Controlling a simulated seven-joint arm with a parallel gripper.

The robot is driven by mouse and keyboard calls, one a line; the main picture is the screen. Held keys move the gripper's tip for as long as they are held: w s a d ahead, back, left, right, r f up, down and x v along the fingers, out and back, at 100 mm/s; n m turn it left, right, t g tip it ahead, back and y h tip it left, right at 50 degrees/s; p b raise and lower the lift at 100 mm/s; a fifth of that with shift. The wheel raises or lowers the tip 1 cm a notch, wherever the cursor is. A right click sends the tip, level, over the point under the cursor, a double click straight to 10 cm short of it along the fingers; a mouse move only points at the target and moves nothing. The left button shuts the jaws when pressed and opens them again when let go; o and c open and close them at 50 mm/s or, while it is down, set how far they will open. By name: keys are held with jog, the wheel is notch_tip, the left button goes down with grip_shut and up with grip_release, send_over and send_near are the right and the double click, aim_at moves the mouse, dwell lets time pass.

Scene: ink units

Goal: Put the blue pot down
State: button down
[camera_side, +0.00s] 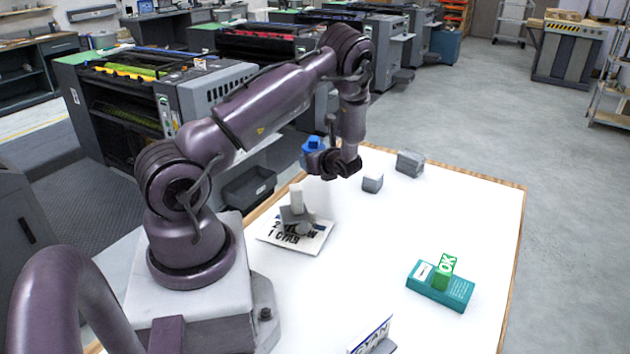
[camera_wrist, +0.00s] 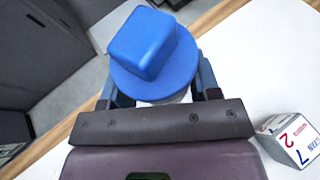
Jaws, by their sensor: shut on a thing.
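The blue pot (camera_wrist: 153,50) fills the upper middle of the wrist view, with a squarish blue top on a round blue rim. My gripper (camera_wrist: 160,88) is shut on it, one dark finger on each side. In the side view the blue pot (camera_side: 312,149) is at my gripper (camera_side: 322,162), over the far left edge area of the white table (camera_side: 460,205). The pot's lower part is mostly hidden by my gripper. I cannot tell whether its base touches the table.
A grey block (camera_side: 372,183) and a larger grey block (camera_side: 410,163) stand to the right. A printed card (camera_side: 318,243) with a grey and white piece (camera_side: 296,205) lies nearer. A teal tray (camera_side: 455,292) holds a green OK block (camera_side: 444,270). A CYAN sign (camera_side: 372,338) stands at front. The table's middle is clear.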

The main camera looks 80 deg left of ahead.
aim_at(316, 189)
jog(key=shift+f, duration=2.8)
jog(key=shift+f, duration=0.1)
jog(key=shift+c, duration=1.7)
grip_release()
jog(key=shift+f, duration=0.1)
